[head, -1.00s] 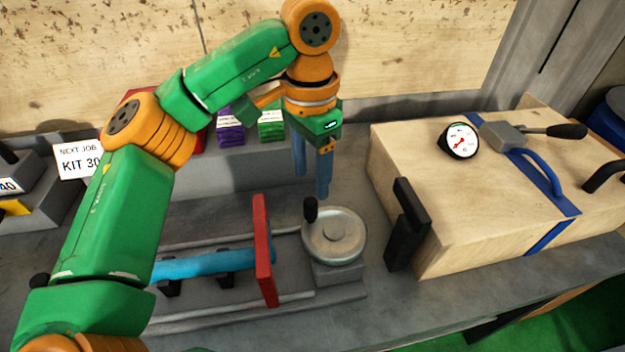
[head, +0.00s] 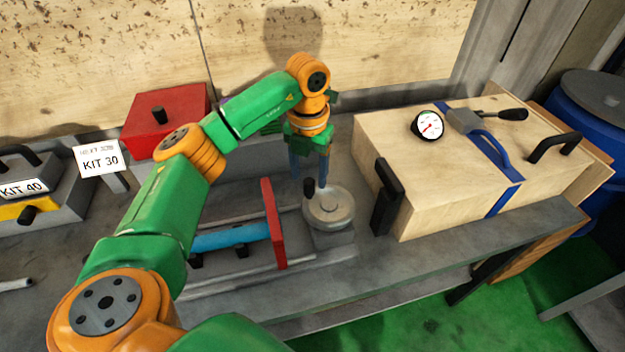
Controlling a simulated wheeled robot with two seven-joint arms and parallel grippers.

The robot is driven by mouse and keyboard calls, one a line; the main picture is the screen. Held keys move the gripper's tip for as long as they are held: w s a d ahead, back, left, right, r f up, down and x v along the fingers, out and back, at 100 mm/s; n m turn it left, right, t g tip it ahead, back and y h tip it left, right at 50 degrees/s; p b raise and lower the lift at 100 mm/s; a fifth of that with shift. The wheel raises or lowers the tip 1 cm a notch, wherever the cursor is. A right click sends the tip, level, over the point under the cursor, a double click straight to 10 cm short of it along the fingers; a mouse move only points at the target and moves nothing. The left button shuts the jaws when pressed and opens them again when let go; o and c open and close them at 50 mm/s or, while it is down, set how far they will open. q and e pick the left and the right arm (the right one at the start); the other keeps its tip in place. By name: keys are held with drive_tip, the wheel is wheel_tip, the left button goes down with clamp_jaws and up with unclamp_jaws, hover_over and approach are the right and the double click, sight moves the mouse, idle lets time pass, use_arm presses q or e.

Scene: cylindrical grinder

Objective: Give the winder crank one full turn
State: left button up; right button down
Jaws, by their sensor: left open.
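The winder crank is a round metal handwheel (head: 331,210) on a grey block, with an upright black knob (head: 309,188) at its left rim. My left gripper (head: 309,176) points down, just behind and above the knob, with its two blue fingers apart. It appears empty, and its lower fingertips are partly hidden behind the knob and wheel. My right gripper is not in view.
A wooden box (head: 425,190) with a black front handle (head: 386,197), gauge (head: 428,125) and blue strap stands close right of the wheel. A red box (head: 166,122), a KIT 30 sign (head: 100,160) and a KIT 40 box (head: 22,188) stand left. Bench space in front is clear.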

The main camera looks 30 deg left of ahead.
sight(309, 180)
use_arm(q)
wheel_tip(309, 180, down, 3)
drive_tip(key=shift+a+r, duration=0.1)
drive_tip(key=shift+r, duration=0.1)
drive_tip(key=shift+f, duration=0.3)
clamp_jaws()
drive_tip(key=shift+w, duration=0.1)
drive_tip(key=w+m, duration=0.1)
drive_tip(key=m, duration=0.3)
drive_tip(key=shift+w+r, duration=0.1)
drive_tip(key=shift+w, duration=0.3)
drive_tip(key=m, duration=0.1)
drive_tip(key=w+m, duration=0.1)
drive_tip(key=m, duration=0.1)
drive_tip(key=d+m, duration=0.1)
drive_tip(key=shift+w, duration=0.25)
drive_tip(key=shift+w+d+m, duration=0.15)
drive_tip(key=shift+w+m, duration=0.05)
drive_tip(key=shift+m, duration=0.5)
drive_tip(key=shift+w+d+m, duration=0.1)
drive_tip(key=shift+w+m, duration=0.1)
drive_tip(key=shift+m, duration=0.5)
